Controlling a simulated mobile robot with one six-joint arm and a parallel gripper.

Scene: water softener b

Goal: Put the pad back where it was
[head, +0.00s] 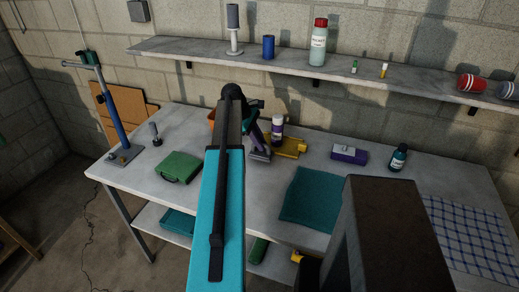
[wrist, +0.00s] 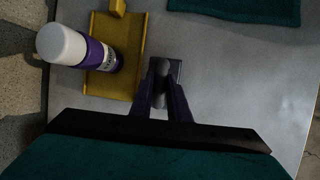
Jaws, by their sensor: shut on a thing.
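My gripper (head: 257,148) is over the middle of the table, left of the yellow holder. In the wrist view its two purple fingers (wrist: 164,98) are shut on a small dark grey block-like piece (wrist: 175,69), which I take to be the pad. Its lower part is hidden between the fingers, and I cannot tell whether it touches the table. The yellow holder (head: 291,147) lies beside my gripper; it also shows in the wrist view (wrist: 134,52). A purple bottle with a white cap (head: 277,128) stands at the holder, close to my gripper.
A green case (head: 179,168) is left of my arm. A teal cloth (head: 310,196) lies front right. A purple block-like item (head: 349,154) and a dark bottle (head: 398,158) stand farther right. A blue stand (head: 112,115) is at the left. A shelf (head: 290,61) runs above the table.

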